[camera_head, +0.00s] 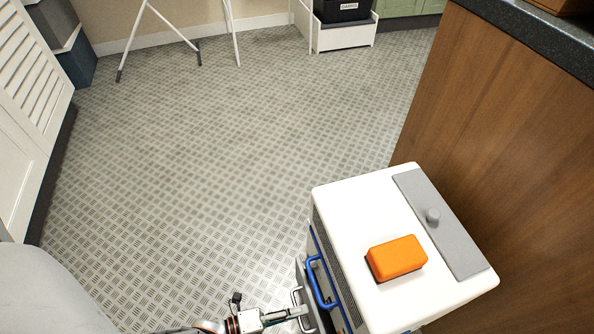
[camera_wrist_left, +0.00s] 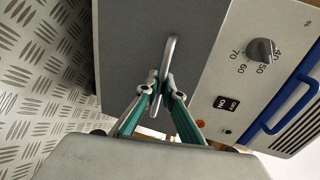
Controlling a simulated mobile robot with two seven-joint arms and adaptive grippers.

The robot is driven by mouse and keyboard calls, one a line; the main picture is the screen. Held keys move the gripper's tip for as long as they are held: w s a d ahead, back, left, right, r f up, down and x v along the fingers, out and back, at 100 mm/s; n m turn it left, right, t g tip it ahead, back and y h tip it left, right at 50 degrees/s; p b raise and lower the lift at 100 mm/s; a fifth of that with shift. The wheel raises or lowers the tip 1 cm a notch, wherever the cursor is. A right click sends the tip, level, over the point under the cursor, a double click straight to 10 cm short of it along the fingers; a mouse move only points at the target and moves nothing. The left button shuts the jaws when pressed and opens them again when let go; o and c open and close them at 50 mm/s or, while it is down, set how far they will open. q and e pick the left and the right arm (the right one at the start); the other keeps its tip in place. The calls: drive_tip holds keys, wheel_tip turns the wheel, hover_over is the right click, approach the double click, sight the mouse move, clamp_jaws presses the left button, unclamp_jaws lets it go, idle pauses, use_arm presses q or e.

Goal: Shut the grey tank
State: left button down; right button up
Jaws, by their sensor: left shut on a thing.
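The grey tank (camera_wrist_left: 130,45) shows in the wrist view as a flat dark-grey front with an upright metal bar handle (camera_wrist_left: 172,55). My left gripper (camera_wrist_left: 160,88) is shut on this handle. In the head view the tank front (camera_head: 304,281) is a narrow grey edge low on the left side of a white-topped appliance (camera_head: 345,200), seeming to stand out a little from it. My left gripper (camera_head: 300,312) reaches its handle from the left. How far the tank stands out is hard to tell. My right gripper is not in view.
The appliance carries a blue handle (camera_head: 320,283) and a dial (camera_wrist_left: 262,51). On its top are an orange block (camera_head: 397,256) and a grey strip (camera_head: 440,225) with a knob. A wooden counter (camera_head: 490,110) stands close at right. The patterned floor (camera_head: 220,150) is clear at left.

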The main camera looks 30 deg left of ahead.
use_arm(q)
drive_tip(key=x, duration=0.2)
drive_tip(key=r+x, duration=0.1)
drive_tip(key=x, duration=0.1)
drive_tip(key=shift+w, duration=0.1)
drive_tip(key=c, duration=2.4)
unclamp_jaws()
drive_tip(key=shift+d, duration=0.1)
drive_tip(key=shift+c, duration=0.2)
drive_tip(key=v, duration=0.7)
drive_tip(key=shift+s+a, duration=0.25)
drive_tip(key=shift+s, duration=0.05)
